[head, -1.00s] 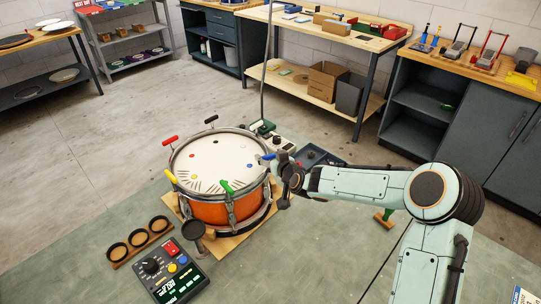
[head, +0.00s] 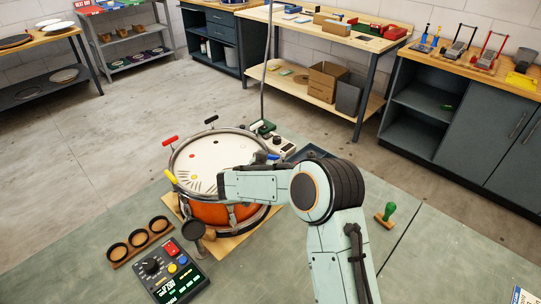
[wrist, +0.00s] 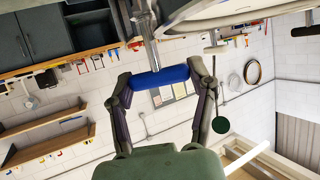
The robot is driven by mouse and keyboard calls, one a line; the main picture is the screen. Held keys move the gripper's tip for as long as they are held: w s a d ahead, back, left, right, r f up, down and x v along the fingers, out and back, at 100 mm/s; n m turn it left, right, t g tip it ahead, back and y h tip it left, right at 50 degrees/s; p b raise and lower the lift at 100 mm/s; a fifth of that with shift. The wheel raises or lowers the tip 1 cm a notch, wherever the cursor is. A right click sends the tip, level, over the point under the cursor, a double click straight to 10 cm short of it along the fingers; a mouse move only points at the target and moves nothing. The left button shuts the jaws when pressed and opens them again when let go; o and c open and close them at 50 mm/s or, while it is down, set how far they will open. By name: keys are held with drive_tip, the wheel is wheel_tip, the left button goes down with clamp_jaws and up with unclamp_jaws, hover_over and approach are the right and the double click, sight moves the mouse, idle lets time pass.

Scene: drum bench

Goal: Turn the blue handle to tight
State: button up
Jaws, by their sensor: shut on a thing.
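The blue handle (wrist: 160,77) is a short bar on a metal rod at the drum's rim. In the wrist view it lies between the two fingers of my gripper (wrist: 161,82), which is shut on it, one finger at each end. In the head view a bit of the blue handle (head: 272,157) shows at the right side of the orange drum (head: 205,213). Red, black and yellow handles stand around the rim.
A control box (head: 172,270) with buttons and a holder with three round cups (head: 138,243) are at the front left. A green stamp (head: 386,212) stands at the right. The mat at the right front is mostly clear.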

drive_tip(key=shift+f, duration=0.1)
idle(0.3)
drive_tip(key=o, duration=1.2)
drive_tip(key=shift+c, duration=0.2)
drive_tip(key=v, duration=1.2)
drive_tip(key=shift+a, duration=0.1)
drive_tip(key=shift+c, duration=0.3)
